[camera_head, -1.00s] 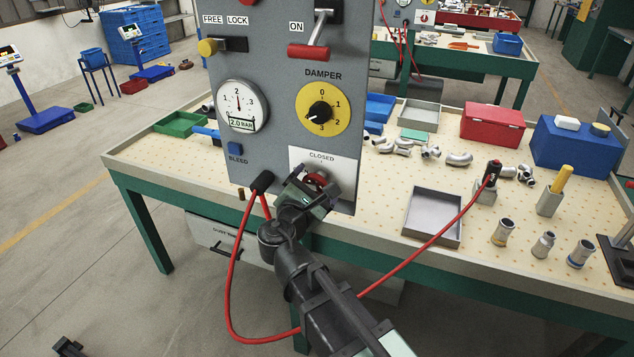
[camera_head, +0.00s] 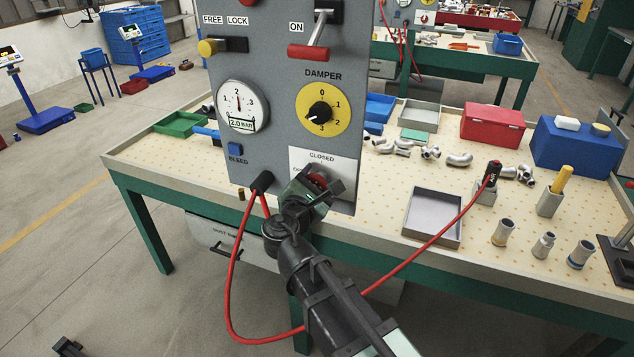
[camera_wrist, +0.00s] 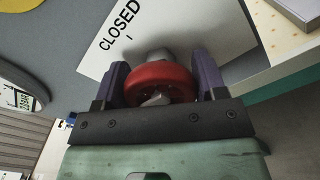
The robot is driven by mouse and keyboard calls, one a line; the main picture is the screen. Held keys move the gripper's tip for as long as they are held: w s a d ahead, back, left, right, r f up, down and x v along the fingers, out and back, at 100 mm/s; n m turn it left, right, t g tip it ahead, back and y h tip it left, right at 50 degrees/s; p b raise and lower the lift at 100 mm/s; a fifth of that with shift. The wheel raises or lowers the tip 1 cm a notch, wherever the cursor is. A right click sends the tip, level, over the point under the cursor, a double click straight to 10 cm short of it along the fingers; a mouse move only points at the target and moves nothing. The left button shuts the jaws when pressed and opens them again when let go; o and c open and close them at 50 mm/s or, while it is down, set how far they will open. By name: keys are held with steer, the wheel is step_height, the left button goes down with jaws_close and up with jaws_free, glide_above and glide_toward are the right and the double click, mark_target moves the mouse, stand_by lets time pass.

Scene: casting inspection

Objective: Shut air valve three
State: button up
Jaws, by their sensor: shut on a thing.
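The air valve has a round red handwheel (camera_wrist: 160,82) on a grey stem, in front of a white plate (camera_wrist: 110,62) marked CLOSED. In the head view my gripper (camera_head: 318,186) is at the lower right of the grey panel (camera_head: 275,65). The number of this valve is not readable.
A gauge (camera_head: 242,106) reading 2.0 bar, a yellow damper dial (camera_head: 322,108) and a blue bleed button (camera_head: 235,149) are on the panel above. A red hose (camera_head: 231,290) loops below my gripper. A grey tray (camera_head: 432,216) and several metal fittings lie on the bench to the right.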

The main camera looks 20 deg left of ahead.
steer(key=m, duration=1.3)
steer(key=shift+f, duration=0.1)
steer(key=shift+m, duration=2.3)
steer(key=o, duration=0.9)
